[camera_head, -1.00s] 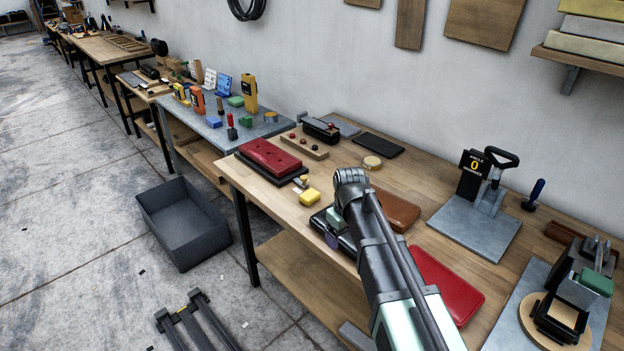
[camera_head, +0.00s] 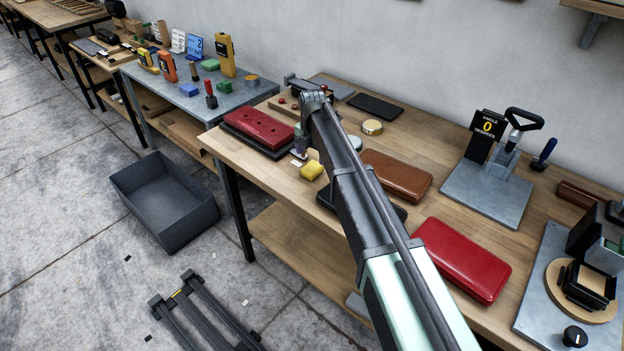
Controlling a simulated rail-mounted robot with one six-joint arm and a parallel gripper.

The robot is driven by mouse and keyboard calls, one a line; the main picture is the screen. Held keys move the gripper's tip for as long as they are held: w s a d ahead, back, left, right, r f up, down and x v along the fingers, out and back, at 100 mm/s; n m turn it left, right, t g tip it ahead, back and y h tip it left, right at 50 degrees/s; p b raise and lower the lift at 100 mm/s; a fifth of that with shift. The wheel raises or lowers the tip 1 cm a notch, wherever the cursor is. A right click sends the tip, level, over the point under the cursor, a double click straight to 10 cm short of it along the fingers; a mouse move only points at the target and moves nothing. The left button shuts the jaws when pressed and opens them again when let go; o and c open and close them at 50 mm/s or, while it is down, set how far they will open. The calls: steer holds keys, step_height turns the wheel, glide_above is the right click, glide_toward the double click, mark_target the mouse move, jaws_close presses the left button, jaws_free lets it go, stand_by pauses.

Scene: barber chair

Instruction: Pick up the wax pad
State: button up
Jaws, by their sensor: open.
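I cannot tell for sure which thing is the wax pad. A small yellow block (camera_head: 312,170) lies on the wooden bench near its front edge. A flat round pale-yellow piece (camera_head: 372,127) lies further back, right of my arm's end. My gripper (camera_head: 302,148) hangs at the arm's end, small and partly hidden by the wrist. It is open, above and behind the yellow block in the picture, close to the red tufted pad (camera_head: 258,126).
A brown case (camera_head: 397,174), a red case (camera_head: 462,260) and a dark case (camera_head: 390,207) lie on the bench near my arm. An angle-marked stand (camera_head: 488,180) is at the right. A grey bin (camera_head: 165,205) stands on the floor at left.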

mark_target(312, 167)
step_height(312, 167, down, 6)
steer(key=b, duration=0.5)
steer(key=shift+s+a+f, duration=0.1)
steer(key=shift+s+f, duration=0.05)
steer(key=shift+f, duration=0.1)
steer(key=shift+r, duration=0.3)
steer(key=shift+c, duration=0.5)
steer(key=c, duration=0.9)
step_height(312, 167, up, 20)
steer(key=p, duration=2)
